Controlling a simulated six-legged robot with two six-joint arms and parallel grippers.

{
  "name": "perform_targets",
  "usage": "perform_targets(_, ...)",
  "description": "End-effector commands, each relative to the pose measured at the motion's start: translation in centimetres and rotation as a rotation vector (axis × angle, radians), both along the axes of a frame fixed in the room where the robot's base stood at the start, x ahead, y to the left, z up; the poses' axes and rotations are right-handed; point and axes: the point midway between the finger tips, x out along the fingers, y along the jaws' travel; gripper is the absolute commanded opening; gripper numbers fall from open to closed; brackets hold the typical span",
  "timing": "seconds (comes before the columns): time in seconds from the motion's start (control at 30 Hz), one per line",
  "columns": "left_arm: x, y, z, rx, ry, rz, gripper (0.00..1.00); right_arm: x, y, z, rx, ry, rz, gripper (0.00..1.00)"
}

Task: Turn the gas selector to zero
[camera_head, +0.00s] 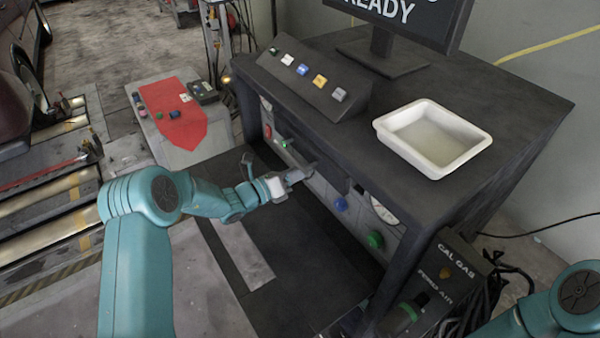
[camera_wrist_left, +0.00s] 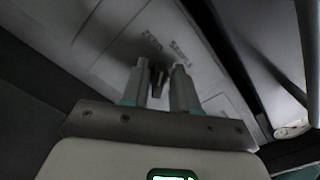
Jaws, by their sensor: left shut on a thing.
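My left gripper (camera_head: 300,174) reaches under the dark bench top to the pale panel on the bench front. In the left wrist view my left gripper (camera_wrist_left: 159,82) has its two fingers on either side of a small dark selector knob (camera_wrist_left: 158,77) and is shut on it. Two blurred labels stand on the pale panel (camera_wrist_left: 125,50) beyond the knob; the left one looks like ZERO, the other is hard to read. In the head view the knob is hidden by the gripper. Of my right arm only a teal part shows at the lower right; its gripper is out of view.
On the panel are a blue knob (camera_head: 341,204), a green knob (camera_head: 375,240) and a gauge (camera_head: 384,210). The bench (camera_head: 520,100) carries a white tray (camera_head: 455,164), a button box (camera_head: 315,80) and a monitor (camera_head: 395,20). A CAL GAS box (camera_head: 455,262) stands at the lower right.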

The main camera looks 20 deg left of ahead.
Motion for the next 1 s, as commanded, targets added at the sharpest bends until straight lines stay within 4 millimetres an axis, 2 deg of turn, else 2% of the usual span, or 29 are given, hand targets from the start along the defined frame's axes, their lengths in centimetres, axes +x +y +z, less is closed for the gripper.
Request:
perform_targets(0.4, 0.17, 0.25, -0.01, -0.156, 0.118, 0.003, 0.0, 0.0, 0.01, -0.07, 0.0, 0.0, 0.0, 0.59)
perform_targets(0.97, 0.21, 0.31, -0.01, -0.182, 0.137, 0.003, 0.0, 0.0, 0.01, -0.07, 0.0, 0.0, 0.0, 0.59)
perform_targets(1.0, 0.21, 0.31, -0.01, -0.182, 0.137, 0.003, 0.32, 0.0, 0.0, -0.08, 0.0, 0.0, 0.0, 0.59)
